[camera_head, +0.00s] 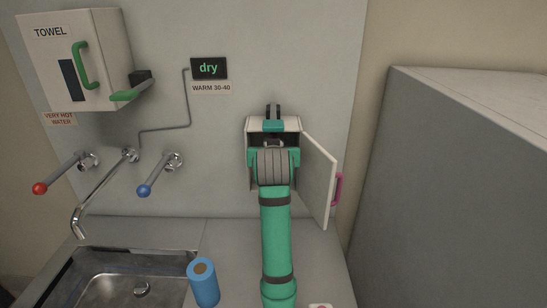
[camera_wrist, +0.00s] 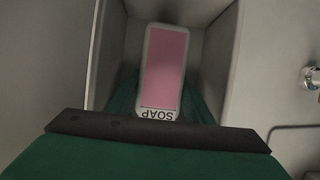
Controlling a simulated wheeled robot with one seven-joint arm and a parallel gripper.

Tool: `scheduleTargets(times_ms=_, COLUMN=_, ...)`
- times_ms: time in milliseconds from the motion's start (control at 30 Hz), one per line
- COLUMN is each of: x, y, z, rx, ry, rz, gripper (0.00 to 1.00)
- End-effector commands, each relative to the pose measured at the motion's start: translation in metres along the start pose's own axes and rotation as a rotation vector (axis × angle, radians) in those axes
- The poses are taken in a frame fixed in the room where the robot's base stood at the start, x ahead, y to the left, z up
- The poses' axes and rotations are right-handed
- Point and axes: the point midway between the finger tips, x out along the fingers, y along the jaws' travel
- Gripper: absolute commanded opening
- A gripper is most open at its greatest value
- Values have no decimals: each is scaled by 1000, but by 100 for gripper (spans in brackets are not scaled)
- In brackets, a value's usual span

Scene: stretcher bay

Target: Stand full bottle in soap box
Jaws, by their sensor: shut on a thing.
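The soap box (camera_head: 291,124) is a pale box on the wall, with its door (camera_head: 320,178) swung open to the right. A pink handle (camera_head: 338,189) is on the door. In the wrist view, a white bottle with a pink SOAP label (camera_wrist: 166,66) is inside the pale box walls (camera_wrist: 218,60); its lettering reads upside down. My gripper (camera_wrist: 163,104) is shut on the bottle, with green fingers on both sides. In the head view my gripper (camera_head: 273,146) is at the box opening, and my arm hides the bottle. I cannot tell whether its base touches the box floor.
A blue cylinder (camera_head: 203,284) stands on the counter beside the sink (camera_head: 110,282). A small pale object with pink (camera_head: 320,305) shows at the bottom edge. Taps, a towel box (camera_head: 100,60) and a "dry" display (camera_head: 209,68) are left. A grey cabinet (camera_head: 450,190) bounds the right.

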Motion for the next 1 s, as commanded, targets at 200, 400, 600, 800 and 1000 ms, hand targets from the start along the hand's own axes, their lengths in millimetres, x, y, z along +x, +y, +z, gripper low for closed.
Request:
scheduleTargets(times_ms=200, x=10, y=0, z=24, rx=0, ry=-1, rz=0, gripper=16)
scheduleTargets(times_ms=400, x=10, y=0, z=24, rx=0, ry=1, rz=0, gripper=16)
scheduleTargets(times_ms=600, x=11, y=0, z=28, rx=0, ry=-1, rz=0, gripper=54)
scheduleTargets(times_ms=800, x=11, y=0, z=28, rx=0, ry=-1, rz=0, gripper=65)
scheduleTargets(times_ms=1000, x=10, y=0, z=25, rx=0, ry=0, rz=0, gripper=65)
